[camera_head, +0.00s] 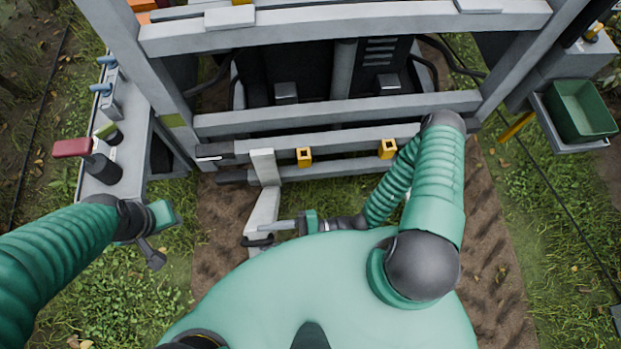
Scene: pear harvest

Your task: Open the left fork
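The left fork (263,205) is a light grey bar that comes down from the machine's lower crossbar towards my body. A dark handle-like piece (257,241) is at its near end. My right gripper (285,227) reaches in from the right, with its fingers right beside the fork's near end. I cannot tell whether they touch or grip it. My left gripper (152,254) is apart from the fork, low on the left beside the side console, and its finger opening is unclear. My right arm covers part of the area right of the fork.
The grey machine frame (340,110) stands ahead, with yellow brackets (304,157) on its lower bar. A side console (112,185) with a red-topped lever (72,148) is at the left. A green bin (581,110) is at the right. Grass and soil lie below.

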